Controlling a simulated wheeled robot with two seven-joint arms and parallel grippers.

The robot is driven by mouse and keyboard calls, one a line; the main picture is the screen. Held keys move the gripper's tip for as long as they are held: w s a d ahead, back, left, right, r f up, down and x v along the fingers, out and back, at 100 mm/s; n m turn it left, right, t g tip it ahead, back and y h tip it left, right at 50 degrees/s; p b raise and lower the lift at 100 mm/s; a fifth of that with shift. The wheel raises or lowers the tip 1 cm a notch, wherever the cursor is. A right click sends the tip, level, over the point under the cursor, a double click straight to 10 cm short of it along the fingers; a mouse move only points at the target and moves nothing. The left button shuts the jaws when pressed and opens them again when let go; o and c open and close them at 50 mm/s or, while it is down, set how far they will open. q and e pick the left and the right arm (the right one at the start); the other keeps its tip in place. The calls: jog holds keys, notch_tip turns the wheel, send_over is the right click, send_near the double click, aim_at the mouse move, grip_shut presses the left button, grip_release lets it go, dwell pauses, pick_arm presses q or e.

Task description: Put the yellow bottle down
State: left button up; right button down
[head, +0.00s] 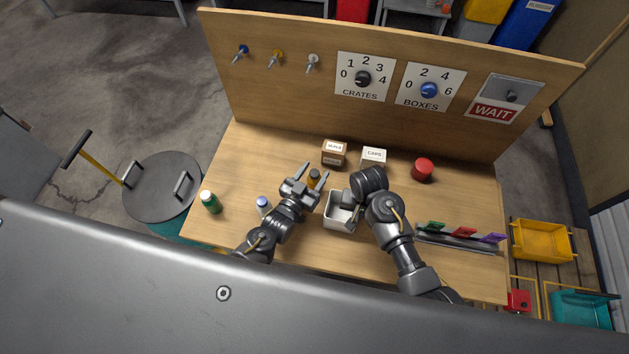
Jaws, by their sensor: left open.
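The yellow bottle (314,180), amber with a dark cap, stands on the wooden bench near the middle. My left gripper (314,171) is open, with its fingers on either side of the bottle. The bottle's lower part is partly hidden by the gripper, and I cannot tell whether a finger touches it. My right gripper (347,203) is over the white bin (337,223), mostly hidden by its own wrist, so its fingers cannot be made out.
A green bottle (210,202) and a white bottle with a blue cap (263,205) stand at left. A brown box (334,153), a white caps box (374,157) and a red cylinder (422,170) stand behind. A rack of coloured cards (457,239) lies right. The back panel (290,100) bounds the bench.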

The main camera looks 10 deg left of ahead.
pick_arm(q)
jog(key=shift+w+d, duration=0.1)
jog(key=shift+w, duration=0.2)
jog(key=shift+c, duration=0.4)
grip_shut()
notch_tip(320, 180, up, 10)
jog(key=shift+r, duration=0.1)
dwell(0.4)
